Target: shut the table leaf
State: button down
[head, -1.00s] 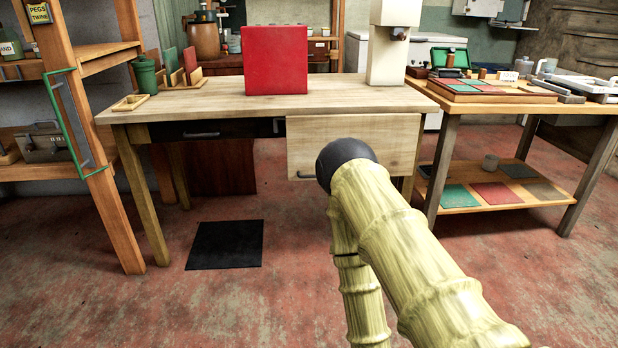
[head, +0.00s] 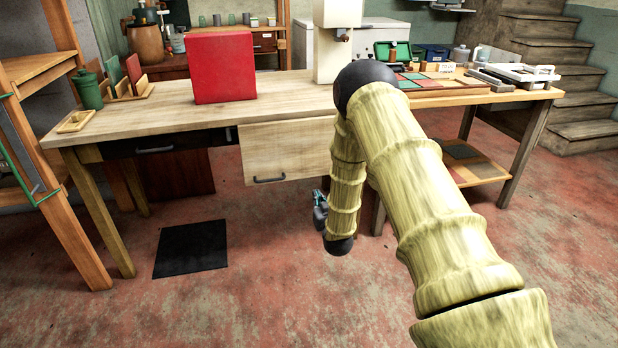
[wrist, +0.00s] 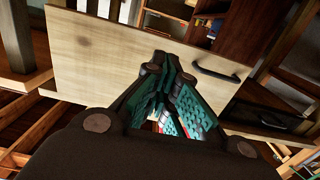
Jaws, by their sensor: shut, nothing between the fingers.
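The table leaf (head: 285,150) is a pale wooden panel with a dark bar handle (head: 268,180) near its lower edge. It hangs down below the front edge of the wooden table (head: 190,112). My gripper (head: 320,207) is low, right of the handle in the head view, partly hidden by my arm. In the wrist view, my gripper's fingers (wrist: 163,82) are together and empty. The leaf (wrist: 100,50) fills the space behind them, with the handle (wrist: 216,69) to their right. I cannot tell whether the fingers touch the leaf.
A red block (head: 222,67) and a white machine (head: 337,40) stand on the tabletop. A black drawer front (head: 165,143) is left of the leaf. A side table (head: 500,97) is to the right. A black mat (head: 191,249) lies on the open floor.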

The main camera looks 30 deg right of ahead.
aim_at(307, 174)
jog(key=b+x, duration=0.2)
jog(key=x, duration=0.5)
jog(key=b+x, duration=0.2)
jog(key=x, duration=0.5)
jog(key=shift+w+r, duration=0.1)
jog(key=shift+r, duration=0.1)
jog(key=shift+d, duration=0.1)
